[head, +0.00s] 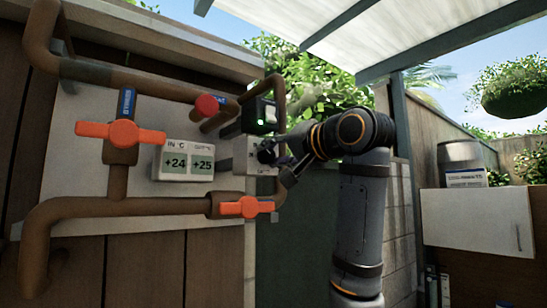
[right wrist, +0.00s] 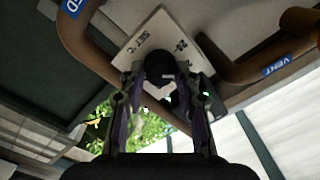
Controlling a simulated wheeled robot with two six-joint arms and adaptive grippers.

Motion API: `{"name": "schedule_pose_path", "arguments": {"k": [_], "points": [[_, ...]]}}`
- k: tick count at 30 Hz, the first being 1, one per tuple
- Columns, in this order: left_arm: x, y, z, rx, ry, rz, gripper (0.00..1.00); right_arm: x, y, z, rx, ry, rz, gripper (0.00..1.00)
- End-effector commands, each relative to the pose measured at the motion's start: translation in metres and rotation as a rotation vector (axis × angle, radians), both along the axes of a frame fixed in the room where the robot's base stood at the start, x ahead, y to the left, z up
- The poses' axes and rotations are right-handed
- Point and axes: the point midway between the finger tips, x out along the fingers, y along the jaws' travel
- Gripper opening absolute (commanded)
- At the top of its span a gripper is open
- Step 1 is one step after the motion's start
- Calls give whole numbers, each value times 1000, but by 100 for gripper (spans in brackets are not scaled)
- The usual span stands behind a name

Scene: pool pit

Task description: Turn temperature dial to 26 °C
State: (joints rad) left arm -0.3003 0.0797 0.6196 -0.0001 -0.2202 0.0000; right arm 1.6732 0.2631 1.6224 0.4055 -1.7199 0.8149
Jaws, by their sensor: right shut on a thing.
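The temperature dial (right wrist: 160,68) is a dark round knob on a pale control box (head: 240,154) at the middle of the head view. The box also shows in the right wrist view, with "SET °C" printed on its face. My right gripper (head: 276,160) is shut on the dial, one finger on each side of it. In the head view the gripper hides most of the dial. A white display (head: 184,160) left of the box reads "IN °C +24" and a second value of +25. My left gripper is not in view.
Brown pipes with orange valve handles (head: 120,133) and (head: 246,207) run around the panel close to my right gripper. A red knob (head: 207,105) and a dark switch box with a green light (head: 264,113) sit just above. A white cabinet (head: 477,220) stands at the right.

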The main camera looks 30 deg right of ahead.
Motion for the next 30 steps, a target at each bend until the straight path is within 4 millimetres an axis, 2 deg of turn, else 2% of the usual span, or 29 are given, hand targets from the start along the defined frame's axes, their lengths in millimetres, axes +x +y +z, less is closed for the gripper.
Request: {"name": "schedule_pose_path", "arguments": {"k": [12, 13, 17, 26, 30], "points": [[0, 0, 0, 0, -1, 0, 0, 0, 0, 1, 7, -3, -1, 1], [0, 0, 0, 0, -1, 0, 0, 0, 0, 1, 6, -3, -1, 37], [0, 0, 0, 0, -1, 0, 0, 0, 0, 1, 5, -3, -1, 54], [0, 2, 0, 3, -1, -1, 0, -1, 0, 0, 5, -1, 0, 55], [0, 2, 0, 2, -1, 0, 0, -16, -3, 1, 5, -4, -1, 55]]}}
